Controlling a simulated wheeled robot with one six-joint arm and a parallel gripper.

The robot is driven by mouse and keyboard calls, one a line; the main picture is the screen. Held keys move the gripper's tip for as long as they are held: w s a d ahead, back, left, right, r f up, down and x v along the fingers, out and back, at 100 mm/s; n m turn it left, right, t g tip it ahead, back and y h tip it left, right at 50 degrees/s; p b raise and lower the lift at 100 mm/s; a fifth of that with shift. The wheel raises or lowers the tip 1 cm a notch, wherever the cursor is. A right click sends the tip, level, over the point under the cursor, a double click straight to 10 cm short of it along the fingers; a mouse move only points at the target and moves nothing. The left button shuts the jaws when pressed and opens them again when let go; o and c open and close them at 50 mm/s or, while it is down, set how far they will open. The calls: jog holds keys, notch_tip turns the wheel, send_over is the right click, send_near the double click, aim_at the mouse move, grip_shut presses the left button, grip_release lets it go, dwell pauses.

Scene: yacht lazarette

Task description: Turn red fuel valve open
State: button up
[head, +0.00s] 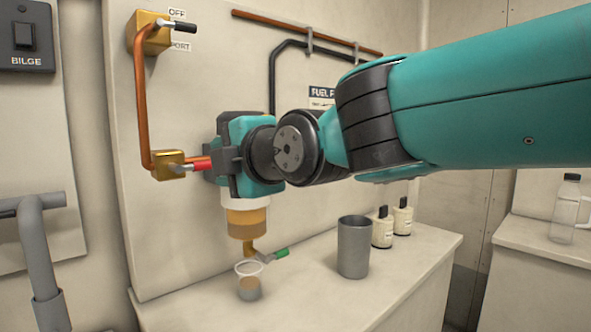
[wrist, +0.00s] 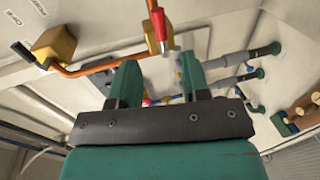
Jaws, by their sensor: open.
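The fuel valve has a brass body (head: 168,166) at the lower end of a copper pipe on the wall panel. Its red handle (head: 198,164) points right, across the upright pipe. In the wrist view the red handle (wrist: 158,24) lies just above the gap between the fingers. My gripper (head: 212,162) is at the handle's right end in the head view; its jaws are partly hidden there. In the wrist view my gripper (wrist: 157,74) is open, its two teal fingers apart. I cannot tell whether a finger touches the handle.
A brass valve with a black handle (head: 178,27) sits above. An amber-bowled filter (head: 247,221) with a green drain handle (head: 276,254) hangs below my gripper, over a clear cup (head: 249,282). A grey tumbler (head: 354,247) and two small bottles stand on the counter (head: 310,290).

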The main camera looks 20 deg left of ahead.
jog(key=b+v, duration=0.1)
jog(key=v, duration=0.6)
jog(key=shift+d, duration=0.35)
jog(key=shift+s, duration=0.15)
